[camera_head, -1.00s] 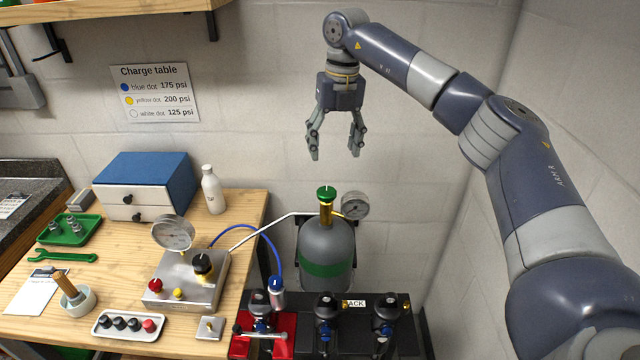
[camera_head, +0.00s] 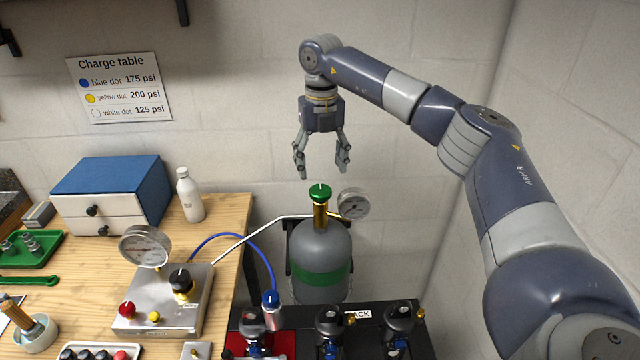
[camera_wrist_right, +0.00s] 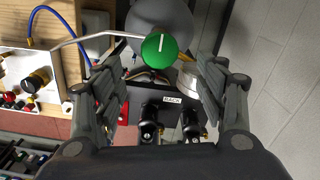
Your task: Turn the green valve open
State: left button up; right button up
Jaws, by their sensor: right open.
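The green valve (camera_head: 320,192) is a round green knob with a white line on top. It sits on the brass neck of a grey gas cylinder (camera_head: 318,250) with a green band. My right gripper (camera_head: 322,174) points down just above the valve, with its fingers spread and nothing between them. In the right wrist view the valve (camera_wrist_right: 159,48) lies between and beyond the two open fingers (camera_wrist_right: 165,85), with its white line pointing roughly up in the picture. I see no contact with the valve. My left gripper is not in view.
A round gauge (camera_head: 354,204) stands right beside the valve, and a thin white line runs left from it. A steel panel (camera_head: 165,300) with knobs and a gauge stands on the wooden table (camera_head: 228,222). Black shocks (camera_head: 330,325) stand in front of the cylinder.

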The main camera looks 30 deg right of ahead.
aim_at(321, 191)
notch_tip(321, 191, down, 6)
jog(key=shift+r+p, duration=0.15)
jog(key=shift+p, duration=0.7)
jog(key=shift+f, duration=0.6)
jog(key=c, duration=1.1)
